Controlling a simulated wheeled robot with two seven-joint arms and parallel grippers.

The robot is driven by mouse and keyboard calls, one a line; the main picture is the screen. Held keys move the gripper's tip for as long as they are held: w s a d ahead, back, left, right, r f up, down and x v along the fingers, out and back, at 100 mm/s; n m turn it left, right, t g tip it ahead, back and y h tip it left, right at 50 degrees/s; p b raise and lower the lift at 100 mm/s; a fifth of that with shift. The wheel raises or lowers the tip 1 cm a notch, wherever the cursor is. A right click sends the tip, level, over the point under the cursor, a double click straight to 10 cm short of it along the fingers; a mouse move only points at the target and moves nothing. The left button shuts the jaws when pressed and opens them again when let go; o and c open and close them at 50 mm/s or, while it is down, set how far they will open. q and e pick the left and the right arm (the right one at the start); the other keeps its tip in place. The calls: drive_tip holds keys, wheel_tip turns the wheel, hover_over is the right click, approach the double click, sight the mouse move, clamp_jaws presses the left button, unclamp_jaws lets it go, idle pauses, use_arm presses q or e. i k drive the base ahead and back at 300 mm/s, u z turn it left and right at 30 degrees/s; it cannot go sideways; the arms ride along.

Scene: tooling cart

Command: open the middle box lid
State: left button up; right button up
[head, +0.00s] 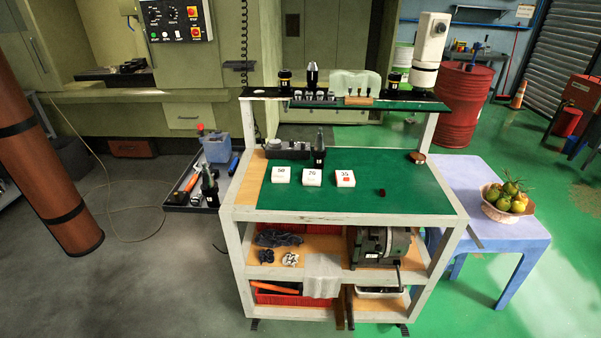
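Three small white boxes stand in a row on the green top of the cart (390,203). The middle box (312,178) is marked with a number that looks like 20, and its lid appears shut. The left box (281,175) seems marked 50. The right box (345,178) seems marked 35 and has a small red patch; these two also look shut. Neither of my grippers is in view.
A dark tool holder (321,158) stands just behind the middle box. A small black object (382,193) lies to the right of the boxes. A blue table (471,198) with a fruit bowl (498,211) stands right of the cart. The green surface's front right is mostly clear.

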sight(309, 175)
drive_tip(key=u, duration=0.05)
drive_tip(key=k, duration=0.6)
drive_tip(key=z, duration=0.85)
drive_tip(key=i, duration=0.6)
drive_tip(key=z, duration=0.55)
drive_tip(key=i, duration=0.75)
drive_tip(key=u, duration=0.8)
drive_tip(key=i, duration=0.45)
drive_tip(key=u, duration=0.55)
